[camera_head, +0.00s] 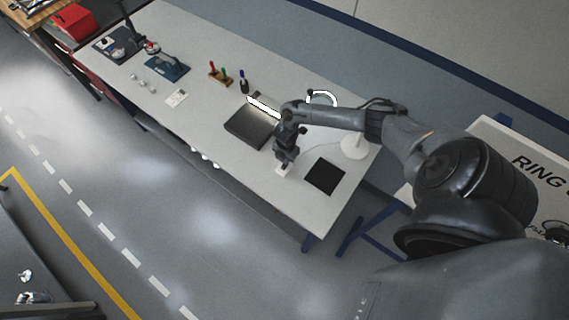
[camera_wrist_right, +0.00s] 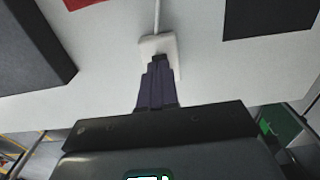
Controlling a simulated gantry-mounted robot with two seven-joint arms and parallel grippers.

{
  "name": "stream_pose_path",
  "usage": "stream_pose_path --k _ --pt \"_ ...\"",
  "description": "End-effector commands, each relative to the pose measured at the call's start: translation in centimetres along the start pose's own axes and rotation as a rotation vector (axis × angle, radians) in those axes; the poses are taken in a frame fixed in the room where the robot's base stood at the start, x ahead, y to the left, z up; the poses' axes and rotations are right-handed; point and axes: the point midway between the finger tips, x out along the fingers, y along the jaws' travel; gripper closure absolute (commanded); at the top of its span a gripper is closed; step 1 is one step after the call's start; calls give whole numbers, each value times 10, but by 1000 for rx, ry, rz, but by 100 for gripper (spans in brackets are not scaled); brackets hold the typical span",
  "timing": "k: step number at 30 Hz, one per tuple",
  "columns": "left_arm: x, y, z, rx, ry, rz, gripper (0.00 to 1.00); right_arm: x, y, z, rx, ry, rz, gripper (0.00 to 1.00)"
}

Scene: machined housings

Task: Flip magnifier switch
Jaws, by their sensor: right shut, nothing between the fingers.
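The magnifier lamp (camera_head: 322,98) has a lit white ring head at the back of the table, partly hidden by my right arm. Its round white base (camera_head: 355,147) stands near the table's right end. A small white switch box (camera_head: 283,170) lies near the front edge and also shows in the right wrist view (camera_wrist_right: 170,46), with a cord running from its far side. My right gripper (camera_head: 284,162) is shut and empty, its fingertips (camera_wrist_right: 157,62) right at the box. I cannot tell whether they touch it. The rocker itself is hidden. My left gripper is not in view.
A black square mat (camera_head: 324,176) lies right of the switch box. A dark flat box (camera_head: 250,126) sits to its left, with a bright light bar (camera_head: 264,106) behind it. Screwdrivers in a rack (camera_head: 220,75) and blue fixtures (camera_head: 167,68) stand farther left. The front table edge is close to the gripper.

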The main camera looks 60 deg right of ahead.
Motion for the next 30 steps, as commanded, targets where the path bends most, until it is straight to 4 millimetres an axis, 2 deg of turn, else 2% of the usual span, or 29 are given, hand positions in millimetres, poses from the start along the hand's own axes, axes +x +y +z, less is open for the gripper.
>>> stream_pose_path --k 30 --pt "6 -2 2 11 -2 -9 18 6 0 0 0 0 0 100"
